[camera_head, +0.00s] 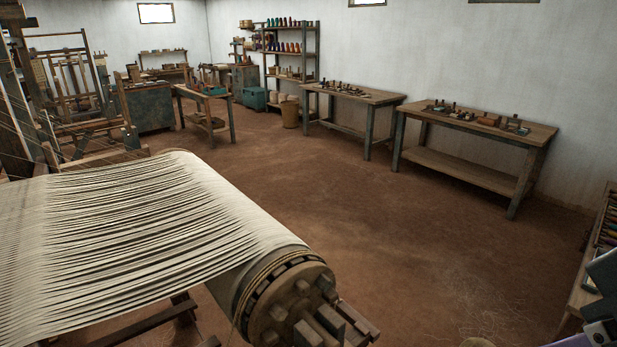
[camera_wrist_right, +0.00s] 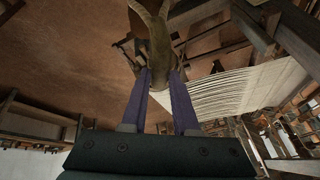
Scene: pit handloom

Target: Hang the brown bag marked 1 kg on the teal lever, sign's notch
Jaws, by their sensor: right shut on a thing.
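My right gripper (camera_wrist_right: 160,76) shows its two purple fingers in the right wrist view. It is shut on a brown bag (camera_wrist_right: 158,45), which lies between and beyond the fingertips, with a curved strap or loop at the top edge. No 1 kg mark is readable on it. In the head view only part of my right arm (camera_head: 603,290) shows at the lower right edge, with a bit of purple finger at the bottom. The teal lever and the sign's notch cannot be made out in either view. My left gripper is not in view.
A loom beam with pale warp threads (camera_head: 130,215) fills the lower left. Benches with small tools (camera_head: 480,125) (camera_head: 350,95) stand along the right wall. A shelf of colored spools (camera_head: 290,50) stands at the back. The brown floor (camera_head: 330,195) between is clear.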

